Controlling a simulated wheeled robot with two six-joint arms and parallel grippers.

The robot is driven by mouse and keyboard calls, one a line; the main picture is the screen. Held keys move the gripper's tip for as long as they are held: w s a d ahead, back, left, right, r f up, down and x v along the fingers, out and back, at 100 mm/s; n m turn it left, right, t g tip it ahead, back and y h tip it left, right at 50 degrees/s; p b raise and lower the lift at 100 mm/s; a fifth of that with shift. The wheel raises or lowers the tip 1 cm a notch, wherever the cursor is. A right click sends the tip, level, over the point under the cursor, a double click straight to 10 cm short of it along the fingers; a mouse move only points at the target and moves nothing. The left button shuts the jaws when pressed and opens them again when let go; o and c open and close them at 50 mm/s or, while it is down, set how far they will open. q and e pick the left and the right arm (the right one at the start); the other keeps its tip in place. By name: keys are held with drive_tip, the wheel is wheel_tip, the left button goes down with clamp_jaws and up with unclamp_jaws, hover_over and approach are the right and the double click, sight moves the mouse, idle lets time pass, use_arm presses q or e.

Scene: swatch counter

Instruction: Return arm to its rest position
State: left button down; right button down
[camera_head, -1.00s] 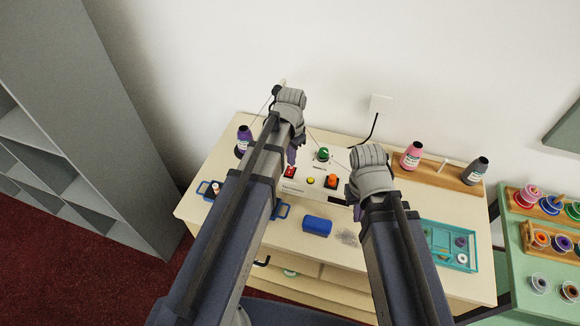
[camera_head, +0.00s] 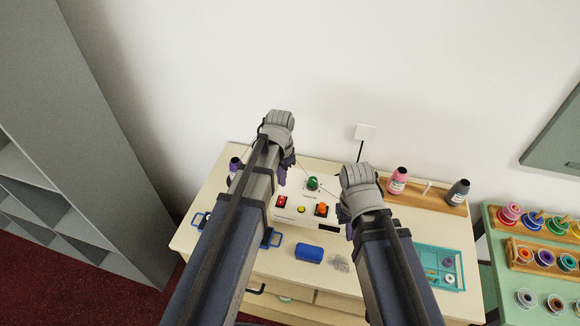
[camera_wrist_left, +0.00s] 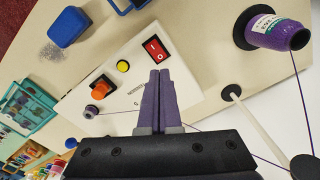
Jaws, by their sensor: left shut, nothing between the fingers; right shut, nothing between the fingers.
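My left gripper (camera_wrist_left: 159,88) shows in the left wrist view, its two purple fingers shut together with nothing between them, over the edge of a white control box (camera_wrist_left: 80,105). In the head view my left gripper (camera_head: 285,172) is mostly hidden behind its wrist, above the back of the counter (camera_head: 440,222). My right gripper (camera_head: 349,230) is largely hidden by its own wrist, just right of the control box. The box carries a red rocker switch (camera_head: 281,201), a yellow button (camera_head: 301,210), an orange button (camera_head: 321,209) and a green knob (camera_head: 312,184).
A purple thread cone (camera_wrist_left: 280,32) stands left, its thread running past my left gripper. A blue block (camera_head: 309,253) lies in front of the box. A teal tray (camera_head: 425,249), pink cone (camera_head: 398,181) and grey cone (camera_head: 458,192) are right. A grey shelf (camera_head: 75,130) stands left.

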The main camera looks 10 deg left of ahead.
use_arm(q)
drive_tip(key=s+d+f+b, duration=0.1)
drive_tip(key=s+d, duration=0.2)
drive_tip(key=s, duration=0.1)
drive_tip(key=s+d+f+n+b, duration=0.1)
drive_tip(key=s+d, duration=0.2)
drive_tip(key=s, duration=0.2)
drive_tip(key=s+d+f+n+y+b, duration=0.1)
drive_tip(key=s+d+f+b, duration=0.1)
drive_tip(key=s+d, duration=0.2)
drive_tip(key=shift+s, duration=0.45)
drive_tip(key=shift+s+d+n, duration=0.2)
drive_tip(key=shift+d+n, duration=0.05)
drive_tip(key=shift+n, duration=0.05)
